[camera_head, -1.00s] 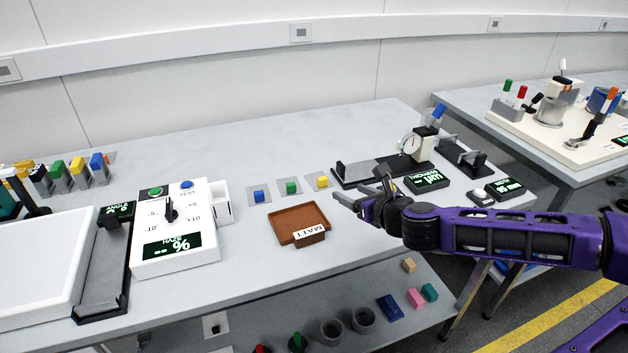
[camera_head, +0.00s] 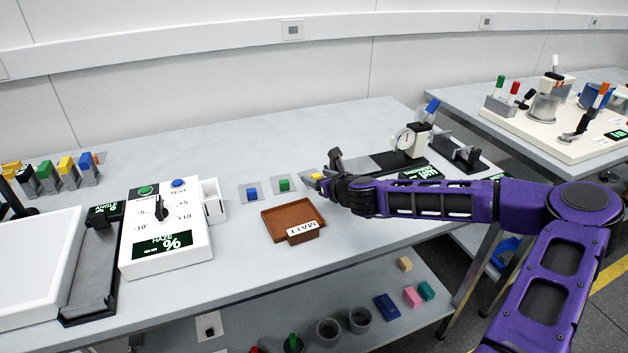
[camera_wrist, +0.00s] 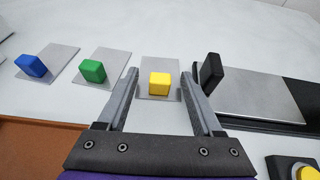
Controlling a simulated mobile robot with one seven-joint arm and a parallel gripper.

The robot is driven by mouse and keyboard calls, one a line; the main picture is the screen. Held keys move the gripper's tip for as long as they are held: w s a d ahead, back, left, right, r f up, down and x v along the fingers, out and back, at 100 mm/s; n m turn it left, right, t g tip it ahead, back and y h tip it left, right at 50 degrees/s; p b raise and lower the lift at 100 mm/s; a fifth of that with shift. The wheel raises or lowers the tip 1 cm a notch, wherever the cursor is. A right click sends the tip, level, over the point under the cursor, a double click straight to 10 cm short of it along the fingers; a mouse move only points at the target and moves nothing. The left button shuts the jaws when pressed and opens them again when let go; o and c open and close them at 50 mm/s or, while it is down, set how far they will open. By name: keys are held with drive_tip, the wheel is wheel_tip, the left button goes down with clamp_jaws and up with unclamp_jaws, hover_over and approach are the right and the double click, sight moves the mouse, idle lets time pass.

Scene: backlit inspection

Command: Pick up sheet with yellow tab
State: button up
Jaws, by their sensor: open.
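The sheet with the yellow tab (camera_wrist: 160,84) lies on the table in the wrist view, a thin grey plate with a yellow block standing on it. In the head view the yellow tab (camera_head: 317,177) shows just beyond my gripper, and most of its sheet is hidden. My gripper (camera_wrist: 160,83) is open and empty. In the wrist view its two fingers reach out on the left and right of the yellow tab; I cannot tell whether they touch the sheet.
Sheets with a green tab (camera_head: 284,184) and a blue tab (camera_head: 251,193) lie to the left. A brown tray (camera_head: 270,222) labelled MATT is in front. A black gauge base with a metal plate (camera_wrist: 258,98) stands close on the right. The table behind is clear.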

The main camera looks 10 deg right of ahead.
drive_tip(key=shift+w+a+f, duration=0.2)
drive_tip(key=shift+w+f, duration=0.05)
drive_tip(key=shift+w, duration=0.3)
clamp_jaws()
drive_tip(key=shift+r, duration=0.1)
